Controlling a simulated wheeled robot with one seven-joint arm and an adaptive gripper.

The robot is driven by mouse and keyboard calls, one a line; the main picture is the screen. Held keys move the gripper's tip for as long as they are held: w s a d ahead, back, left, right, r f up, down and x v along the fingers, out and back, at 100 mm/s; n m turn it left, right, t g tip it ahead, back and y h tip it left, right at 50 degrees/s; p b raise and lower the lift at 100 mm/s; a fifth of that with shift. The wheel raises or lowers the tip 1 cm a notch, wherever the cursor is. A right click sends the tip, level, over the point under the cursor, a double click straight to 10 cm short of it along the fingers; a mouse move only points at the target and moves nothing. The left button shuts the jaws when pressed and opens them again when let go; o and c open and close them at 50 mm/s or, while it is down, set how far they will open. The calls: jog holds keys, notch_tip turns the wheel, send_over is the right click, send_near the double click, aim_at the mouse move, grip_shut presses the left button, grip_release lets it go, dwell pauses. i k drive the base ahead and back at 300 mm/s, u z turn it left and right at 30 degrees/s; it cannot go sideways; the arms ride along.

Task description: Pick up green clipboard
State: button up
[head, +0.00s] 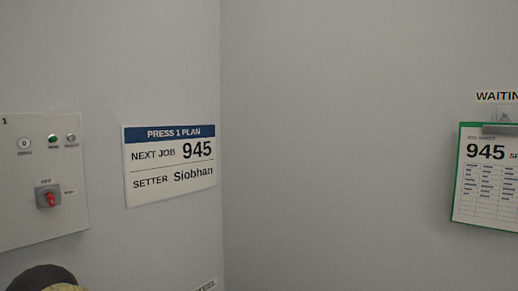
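A green clipboard (457,186) hangs on the wall at the right edge of the head view, and its right part is cut off by the frame. It holds a white job sheet (484,190) marked 945 under a grey clip (499,129). It seems to hang from a small hook or holder (503,112) below a sign that reads "WAITIN", cut off at the edge. My gripper is not in view.
A white sign (170,164) on the left wall reads "PRESS 1 PLAN, NEXT JOB 945, SETTER Siobhan". A control panel (28,215) with a red switch (49,198) is at far left. A dark rounded object (45,278) shows at bottom left. The wall between sign and clipboard is bare.

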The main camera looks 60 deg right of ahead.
aim_at(485, 194)
jog(key=k, duration=0.5)
jog(key=z, duration=1.95)
jog(key=k, duration=0.15)
jog(key=z, duration=1.5)
